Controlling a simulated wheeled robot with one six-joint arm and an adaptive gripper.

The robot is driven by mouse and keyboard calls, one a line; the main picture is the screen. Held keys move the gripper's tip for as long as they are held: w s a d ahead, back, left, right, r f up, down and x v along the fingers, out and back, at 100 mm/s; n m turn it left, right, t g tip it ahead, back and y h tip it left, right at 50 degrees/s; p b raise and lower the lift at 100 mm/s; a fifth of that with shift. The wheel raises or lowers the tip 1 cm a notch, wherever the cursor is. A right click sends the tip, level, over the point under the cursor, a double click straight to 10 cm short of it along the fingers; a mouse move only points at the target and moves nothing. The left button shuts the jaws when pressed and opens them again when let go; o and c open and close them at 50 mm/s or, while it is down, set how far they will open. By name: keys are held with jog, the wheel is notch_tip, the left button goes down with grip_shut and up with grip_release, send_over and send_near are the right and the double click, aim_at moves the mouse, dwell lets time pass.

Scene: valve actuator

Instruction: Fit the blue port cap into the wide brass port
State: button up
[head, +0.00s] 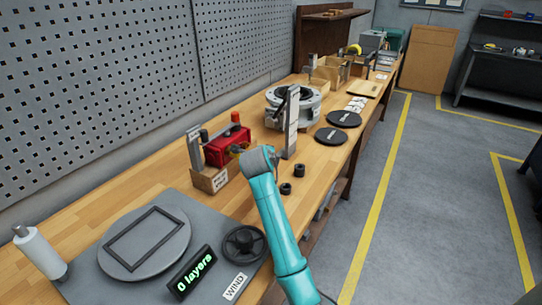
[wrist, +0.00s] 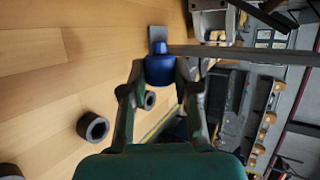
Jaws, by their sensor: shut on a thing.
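In the wrist view my gripper (wrist: 160,78) is shut on the blue port cap (wrist: 160,67), with one finger on each side of it. The cap is held off the bench, in front of a small grey block (wrist: 157,34); I cannot tell whether they touch. In the head view the red valve actuator (head: 228,146) stands on a wooden block at the bench's middle. A small brass-coloured part (head: 238,149) shows at its near right side, partly hidden by my arm. I cannot make out the wide port's opening. The head view hides the cap and gripper fingers.
A tall grey upright (head: 291,122) and a round grey housing (head: 303,103) stand behind the actuator. A handwheel (head: 244,243) sits in front.

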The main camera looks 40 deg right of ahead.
jog(key=shift+w+a, duration=0.25)
jog(key=shift+w, duration=0.45)
jog(key=shift+w+a, duration=0.3)
jog(key=shift+w, duration=0.4)
jog(key=shift+w+a, duration=0.25)
jog(key=shift+w, duration=0.45)
jog(key=shift+w+a, duration=0.2)
jog(key=shift+w, duration=0.3)
jog(key=shift+w+a, duration=0.15)
jog(key=shift+w, duration=0.3)
jog(key=shift+s, duration=0.1)
jog(key=shift+s+d, duration=0.25)
jog(key=shift+s, duration=0.3)
dwell(1.3)
jog(key=shift+w+a, duration=0.2)
jog(key=shift+w, duration=0.4)
jog(key=o, duration=0.9)
